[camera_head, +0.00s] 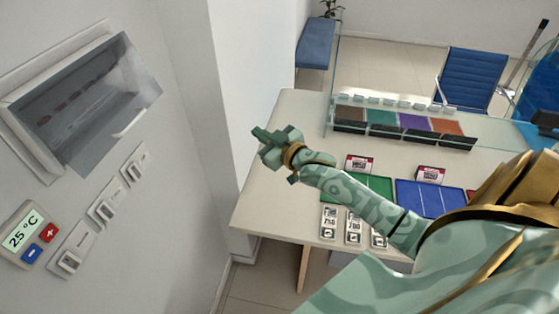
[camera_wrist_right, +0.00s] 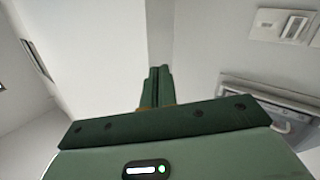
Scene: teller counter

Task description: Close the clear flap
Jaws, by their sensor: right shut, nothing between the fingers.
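The clear flap (camera_head: 112,108) is a see-through panel on a white-framed wall box (camera_head: 32,142) at the left of the head view. The flap stands tilted out from the box frame, open, with a small pale handle (camera_head: 130,123) near its lower right edge. My right gripper (camera_head: 257,133) is shut and empty, above the counter's left end, well to the right of the flap and apart from it. Its closed fingers also show in the right wrist view (camera_wrist_right: 157,86), pointing toward bare white wall. My left gripper is not in view.
Several wall switches (camera_head: 135,165) and a thermostat (camera_head: 24,234) reading 25 °C sit below the box. The counter (camera_head: 285,185) carries coloured trays (camera_head: 430,200), price signs and a divided rack (camera_head: 400,125).

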